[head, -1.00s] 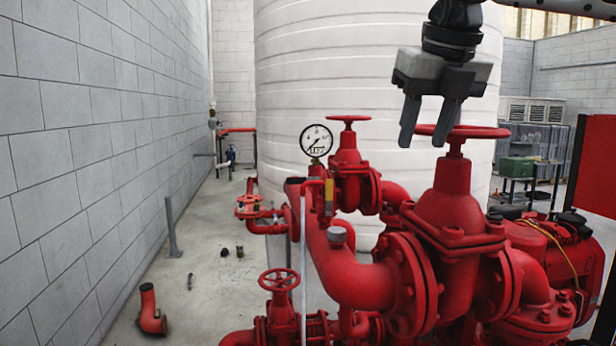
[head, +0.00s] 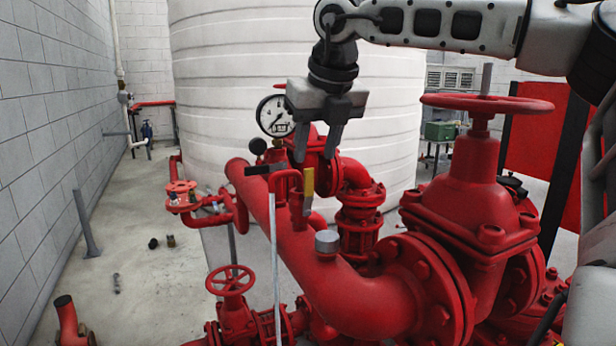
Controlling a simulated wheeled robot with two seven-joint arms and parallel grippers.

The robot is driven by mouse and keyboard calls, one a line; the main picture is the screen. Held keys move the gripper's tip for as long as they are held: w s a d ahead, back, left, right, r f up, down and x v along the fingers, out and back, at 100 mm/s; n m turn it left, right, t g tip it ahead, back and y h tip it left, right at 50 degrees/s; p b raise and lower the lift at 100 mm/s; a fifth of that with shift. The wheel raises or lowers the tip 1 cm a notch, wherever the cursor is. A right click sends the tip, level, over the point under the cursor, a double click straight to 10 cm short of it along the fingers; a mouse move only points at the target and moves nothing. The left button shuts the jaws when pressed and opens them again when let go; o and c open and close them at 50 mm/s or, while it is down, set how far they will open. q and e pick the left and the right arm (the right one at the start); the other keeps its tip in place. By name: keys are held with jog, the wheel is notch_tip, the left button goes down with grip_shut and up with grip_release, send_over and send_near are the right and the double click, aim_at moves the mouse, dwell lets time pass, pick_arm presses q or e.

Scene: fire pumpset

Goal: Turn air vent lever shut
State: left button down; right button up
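The air vent lever is a small yellow handle (head: 308,187) on a thin red vent pipe (head: 286,178) that rises from the large red main pipe. The lever stands nearly upright, its lower end grey. My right gripper (head: 317,148) hangs from above, with its two grey fingers spread and pointing down. Its fingertips appear just above the lever in the picture. It looks empty, and I cannot tell its exact depth relative to the lever. My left gripper is not in view.
A pressure gauge (head: 275,116) is close to the left of my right gripper. A large red valve with handwheel (head: 487,104) stands at right. A thin grey rod (head: 275,260) stands in front of the main pipe. Floor is open at left, beside the wall.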

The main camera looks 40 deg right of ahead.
aim_at(310, 174)
jog(key=x, duration=0.7)
jog(key=shift+p, duration=0.35)
grip_shut()
